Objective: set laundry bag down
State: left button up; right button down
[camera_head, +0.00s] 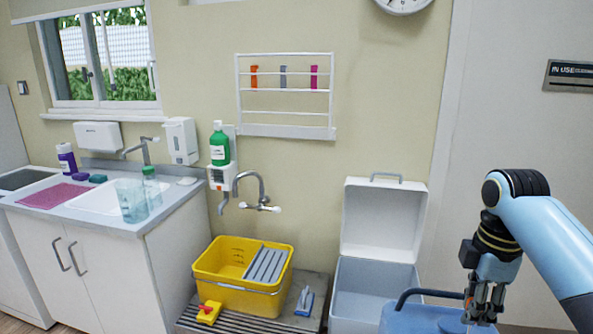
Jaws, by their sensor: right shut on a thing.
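The laundry bag (405,319) is blue with a dark curved handle, at the bottom right; the picture's lower edge cuts it off. My right gripper (481,306) points down and is shut on the handle's right end. The fingers partly hide the handle there. The bag's underside is out of view, so I cannot tell whether it touches the floor. My left gripper is not in view.
A white bin (360,290) with its lid raised stands just behind the bag. A yellow bucket (222,292) sits on a slatted grate (190,322) left of it. A sink cabinet (95,275) stands at left. A pale door (520,130) is at right.

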jog(key=shift+s, duration=0.15)
jog(key=shift+s+f+b, duration=0.1)
jog(key=shift+f+b, duration=0.1)
jog(key=shift+b, duration=0.25)
jog(key=shift+w+f+b, duration=0.3)
jog(key=shift+f+b, duration=0.25)
jog(key=shift+f, duration=0.15)
jog(key=shift+f+b, duration=0.3)
notch_tip(320, 180, down, 20)
jog(key=b, duration=1.9)
jog(key=shift+s+f, duration=0.25)
jog(key=shift+s, duration=0.05)
jog(key=shift+d+r, duration=0.1)
